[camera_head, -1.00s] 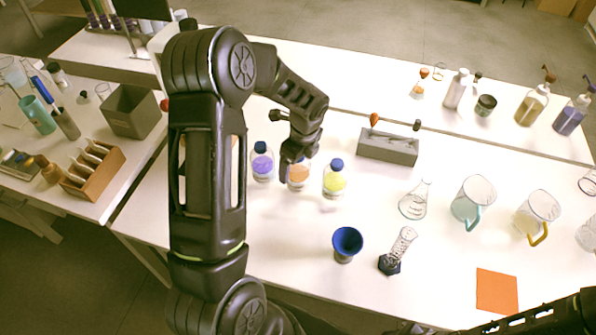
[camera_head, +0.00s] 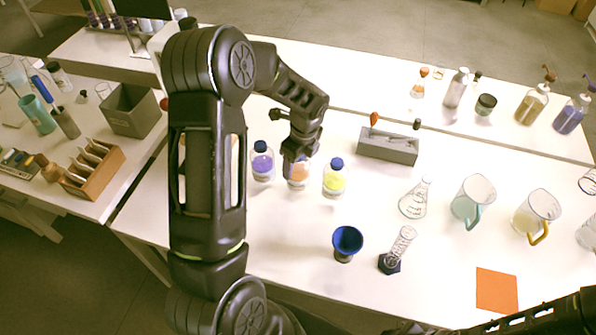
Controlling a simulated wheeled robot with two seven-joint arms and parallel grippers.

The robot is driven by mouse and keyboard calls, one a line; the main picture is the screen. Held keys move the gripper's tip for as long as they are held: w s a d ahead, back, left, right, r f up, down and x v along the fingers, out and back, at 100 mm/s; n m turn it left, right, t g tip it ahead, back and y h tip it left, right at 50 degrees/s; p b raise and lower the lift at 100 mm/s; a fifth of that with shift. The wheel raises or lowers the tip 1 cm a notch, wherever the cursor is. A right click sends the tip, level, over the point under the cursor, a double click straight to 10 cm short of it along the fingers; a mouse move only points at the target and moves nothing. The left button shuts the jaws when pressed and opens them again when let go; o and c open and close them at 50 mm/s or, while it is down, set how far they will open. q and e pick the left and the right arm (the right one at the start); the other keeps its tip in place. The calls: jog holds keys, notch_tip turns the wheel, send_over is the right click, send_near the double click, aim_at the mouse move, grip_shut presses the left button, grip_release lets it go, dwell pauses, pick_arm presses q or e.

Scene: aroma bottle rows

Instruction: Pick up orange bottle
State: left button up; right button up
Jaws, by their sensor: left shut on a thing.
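The orange bottle (camera_head: 298,182) stands on the white table between a purple bottle (camera_head: 262,163) and a yellow bottle (camera_head: 335,178), both with blue caps. My left gripper (camera_head: 297,166) is over the orange bottle and shut on its upper part. The gripper hides the bottle's cap. I cannot tell whether the bottle's base is clear of the table. Of my right arm only a dark part shows at the lower right; its gripper is not in view.
A grey box (camera_head: 388,147) stands behind the bottles. A blue funnel (camera_head: 347,241), a graduated cylinder (camera_head: 397,249), a flask (camera_head: 414,200) and two beakers (camera_head: 473,200) stand to the right. An orange square (camera_head: 496,290) lies at the front. The table between bottles and funnel is clear.

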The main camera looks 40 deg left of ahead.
pick_arm(q)
jog(key=c, duration=0.9)
jog(key=shift+r, duration=0.1)
notch_tip(320, 180, up, 10)
jog(key=shift+f+b, duration=0.1)
jog(key=shift+b, duration=0.7)
notch_tip(320, 180, up, 6)
jog(key=p, duration=0.5)
